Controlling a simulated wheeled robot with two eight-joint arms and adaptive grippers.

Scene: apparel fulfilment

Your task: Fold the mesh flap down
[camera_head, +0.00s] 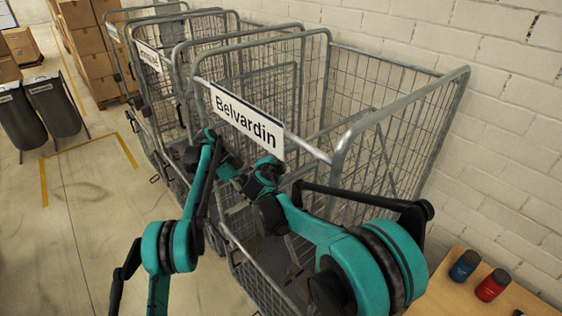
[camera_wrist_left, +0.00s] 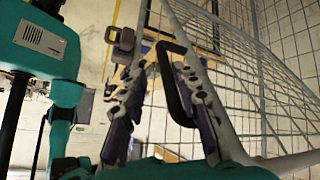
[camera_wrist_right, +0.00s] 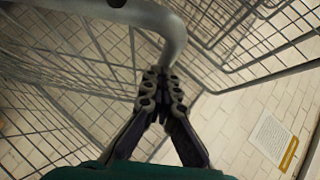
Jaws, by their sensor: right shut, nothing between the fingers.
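The roll cage (camera_head: 455,90) labelled "Belvardin" stands by the wall, with grey tube frames and wire mesh sides. Its white sign (camera_head: 246,122) hangs on the upper front bar. My arms partly cover the mesh below; I cannot tell which panel is the flap. In the left wrist view, my left gripper (camera_wrist_left: 170,72) is open, its fingers on either side of a black handle-like bar (camera_wrist_left: 172,88) beside a grey tube. My right gripper (camera_wrist_right: 161,76) is shut and empty, its tips close to a bent grey tube (camera_wrist_right: 174,35); contact is unclear.
More mesh cages (camera_head: 150,30) stand behind to the left. A wooden table (camera_head: 455,300) at lower right holds a dark blue jar (camera_head: 464,265) and a red jar (camera_head: 492,285). Black bins (camera_head: 52,105) and cartons (camera_head: 85,45) are at left. The floor (camera_head: 95,200) between is clear.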

